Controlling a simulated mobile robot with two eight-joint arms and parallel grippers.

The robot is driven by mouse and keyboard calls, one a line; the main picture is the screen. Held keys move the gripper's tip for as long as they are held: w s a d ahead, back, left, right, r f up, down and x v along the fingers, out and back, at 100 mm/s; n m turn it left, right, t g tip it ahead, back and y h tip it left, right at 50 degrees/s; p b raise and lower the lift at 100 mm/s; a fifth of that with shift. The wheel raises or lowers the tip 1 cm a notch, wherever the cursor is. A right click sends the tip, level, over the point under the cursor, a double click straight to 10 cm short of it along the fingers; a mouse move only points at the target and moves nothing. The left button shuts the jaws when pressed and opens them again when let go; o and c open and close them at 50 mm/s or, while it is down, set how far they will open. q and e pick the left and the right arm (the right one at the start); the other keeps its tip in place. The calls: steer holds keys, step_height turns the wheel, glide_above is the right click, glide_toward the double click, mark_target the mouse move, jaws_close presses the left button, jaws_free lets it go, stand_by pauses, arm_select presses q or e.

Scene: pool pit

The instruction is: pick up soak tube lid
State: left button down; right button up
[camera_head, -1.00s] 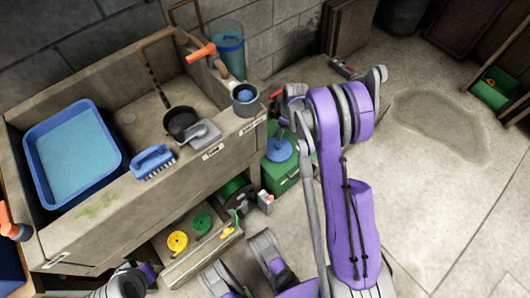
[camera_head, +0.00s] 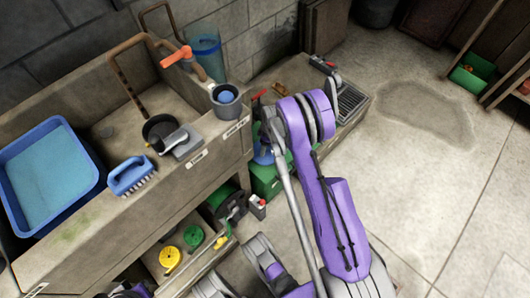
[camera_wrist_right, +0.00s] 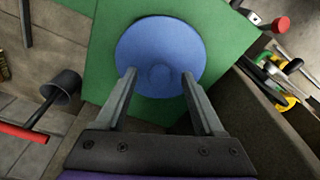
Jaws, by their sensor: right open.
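The soak tube lid appears to be the round blue disc (camera_wrist_right: 160,38) with a small central knob, lying on a green box (camera_wrist_right: 235,22). In the head view the lid (camera_head: 263,155) is partly hidden by my right arm. My right gripper (camera_wrist_right: 159,76) is open and empty. Its two fingers point at the lid, one on each side of the knob in the picture, apart from it. How far the fingertips are from the lid's surface I cannot tell. A translucent blue tube (camera_head: 206,58) stands behind the sink. My left gripper is not clearly in view.
The stone sink (camera_head: 190,172) stands left of the green box, with a blue tray (camera_head: 50,175), a brush (camera_head: 131,176) and a grey cup (camera_head: 226,100) on it. A lower drawer holds yellow and green reels (camera_head: 194,237). In the wrist view a dark cup with red handle (camera_wrist_right: 62,86) is at left.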

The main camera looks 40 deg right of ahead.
jaws_close()
steer(key=shift+r, duration=0.1)
stand_by(0.5)
